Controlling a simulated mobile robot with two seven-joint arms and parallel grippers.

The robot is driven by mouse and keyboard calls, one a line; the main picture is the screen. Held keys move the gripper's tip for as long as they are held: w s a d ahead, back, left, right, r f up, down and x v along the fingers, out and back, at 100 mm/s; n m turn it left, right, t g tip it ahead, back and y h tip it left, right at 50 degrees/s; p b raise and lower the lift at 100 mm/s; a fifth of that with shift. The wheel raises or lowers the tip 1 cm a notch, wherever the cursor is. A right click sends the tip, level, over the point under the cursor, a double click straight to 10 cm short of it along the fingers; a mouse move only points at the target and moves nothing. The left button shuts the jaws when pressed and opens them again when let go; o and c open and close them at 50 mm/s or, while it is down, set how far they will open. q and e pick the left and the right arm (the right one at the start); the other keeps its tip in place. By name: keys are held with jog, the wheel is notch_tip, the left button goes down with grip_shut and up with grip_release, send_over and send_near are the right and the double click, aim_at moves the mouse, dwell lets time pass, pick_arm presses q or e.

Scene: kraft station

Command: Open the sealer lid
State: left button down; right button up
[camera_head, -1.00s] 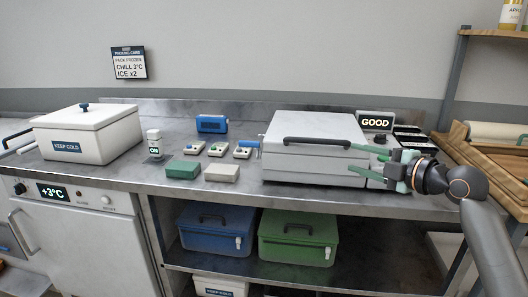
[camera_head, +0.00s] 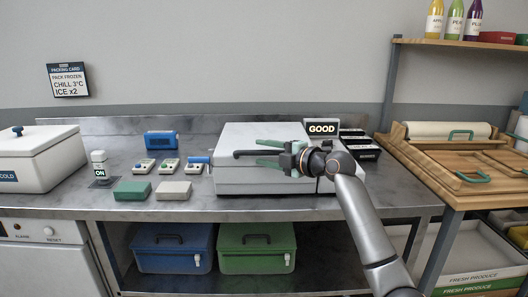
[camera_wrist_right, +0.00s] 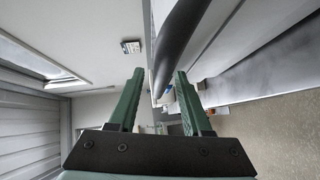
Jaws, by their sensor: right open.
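The sealer (camera_head: 240,185) is a wide pale grey box on the steel counter, and its lid (camera_head: 285,134) is down. A dark bar handle (camera_head: 243,154) runs along the lid's front. My right gripper (camera_head: 258,153) is open at the right part of this handle, with its green fingers pointing left. In the right wrist view, the dark handle (camera_wrist_right: 178,40) reaches down between the two spread green fingers of the gripper (camera_wrist_right: 160,88). I cannot tell whether the fingers touch it. The left gripper is not in view.
A GOOD sign (camera_head: 321,128) stands behind the sealer. A green block (camera_head: 132,190) and a pale block (camera_head: 174,190) lie to its left, with a blue box (camera_head: 161,140) farther back. A white cooler (camera_head: 40,160) stands far left. A wooden bench (camera_head: 440,165) is at the right.

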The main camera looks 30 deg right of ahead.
jog(key=shift+w+a, duration=0.1)
jog(key=shift+w, duration=0.1)
grip_shut()
dwell(0.3)
dwell(1.1)
